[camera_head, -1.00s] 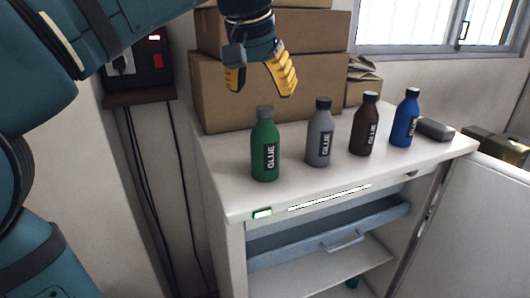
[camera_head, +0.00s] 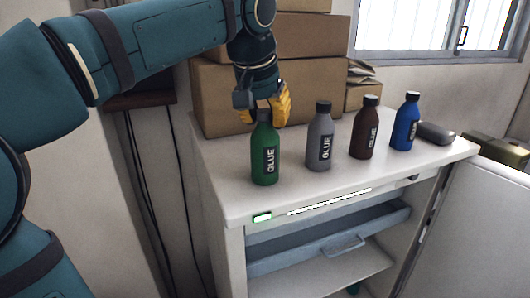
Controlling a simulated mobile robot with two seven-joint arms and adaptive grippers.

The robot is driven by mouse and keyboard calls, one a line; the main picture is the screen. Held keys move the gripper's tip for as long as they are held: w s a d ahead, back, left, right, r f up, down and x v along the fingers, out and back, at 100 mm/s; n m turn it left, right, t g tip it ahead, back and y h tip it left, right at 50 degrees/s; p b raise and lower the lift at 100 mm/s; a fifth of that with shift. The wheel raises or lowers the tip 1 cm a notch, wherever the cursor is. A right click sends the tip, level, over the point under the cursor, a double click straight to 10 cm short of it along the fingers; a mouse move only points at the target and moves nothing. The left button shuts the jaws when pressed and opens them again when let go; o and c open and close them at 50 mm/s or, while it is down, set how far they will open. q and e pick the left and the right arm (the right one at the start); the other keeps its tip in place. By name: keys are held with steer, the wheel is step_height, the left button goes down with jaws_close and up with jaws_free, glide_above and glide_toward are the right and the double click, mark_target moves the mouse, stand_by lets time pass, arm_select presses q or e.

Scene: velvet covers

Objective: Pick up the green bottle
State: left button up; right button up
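The green bottle (camera_head: 265,160) stands upright at the left end of a row of bottles on the white cabinet top (camera_head: 225,200). I cannot tell whether either finger touches the bottle. My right gripper is not in view.
A grey bottle (camera_head: 319,140), a brown bottle (camera_head: 364,130) and a blue bottle (camera_head: 405,125) stand to the right. A dark grey case (camera_head: 436,133) lies beyond them. Cardboard boxes (camera_head: 320,85) are stacked behind. An open drawer (camera_head: 300,250) is below the top.

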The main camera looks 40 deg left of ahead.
arm_select(q)
jaws_close()
steer(key=shift+r, duration=0.1)
